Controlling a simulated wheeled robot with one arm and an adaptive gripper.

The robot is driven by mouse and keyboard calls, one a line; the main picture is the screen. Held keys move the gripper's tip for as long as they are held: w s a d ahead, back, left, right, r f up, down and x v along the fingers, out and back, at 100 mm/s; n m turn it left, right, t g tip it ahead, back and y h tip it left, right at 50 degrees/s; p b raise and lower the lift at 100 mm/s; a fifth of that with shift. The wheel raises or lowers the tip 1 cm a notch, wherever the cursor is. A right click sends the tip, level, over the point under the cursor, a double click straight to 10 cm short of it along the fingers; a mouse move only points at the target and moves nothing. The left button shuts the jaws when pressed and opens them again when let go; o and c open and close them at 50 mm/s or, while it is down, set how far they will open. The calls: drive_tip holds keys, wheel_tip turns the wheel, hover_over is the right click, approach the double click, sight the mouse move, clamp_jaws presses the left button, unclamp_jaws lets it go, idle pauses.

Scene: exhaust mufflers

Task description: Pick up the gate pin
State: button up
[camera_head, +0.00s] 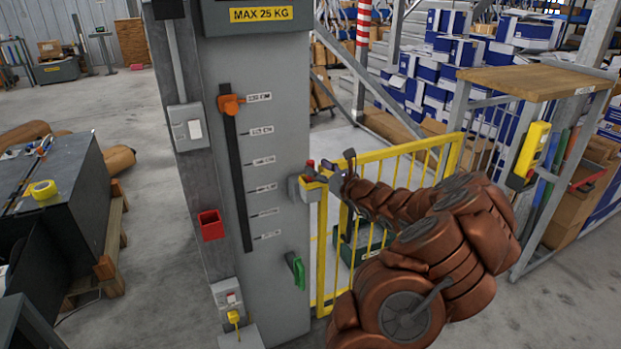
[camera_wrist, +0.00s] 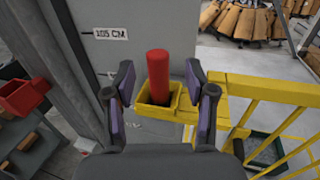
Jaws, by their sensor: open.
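The gate pin is a red cylinder (camera_wrist: 158,72) standing upright in a yellow square socket (camera_wrist: 146,111) at the gate's post end in the wrist view. In the head view its small red top (camera_head: 311,164) shows above the socket by the grey column. My gripper (camera_wrist: 161,76) is open, with its purple-padded fingers on the left and right of the pin. Gaps show between the pin and both fingers in the wrist view. In the head view my gripper (camera_head: 334,170) is at the gate's top corner. The pin's lower end is hidden inside the socket.
The yellow gate (camera_head: 400,153) extends right from the grey column (camera_head: 272,160). A red holder (camera_head: 211,225) and an orange slider (camera_head: 231,104) are on the column. A wood-topped stand (camera_head: 535,82) is at right. Open floor lies left behind the dark bench (camera_head: 85,190).

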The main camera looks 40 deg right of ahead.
sight(313, 166)
drive_tip(key=shift+w+f+p, duration=0.1)
drive_tip(key=shift+w+p, duration=0.5)
drive_tip(key=shift+w, duration=1.3)
drive_tip(key=shift+c, duration=0.4)
clamp_jaws()
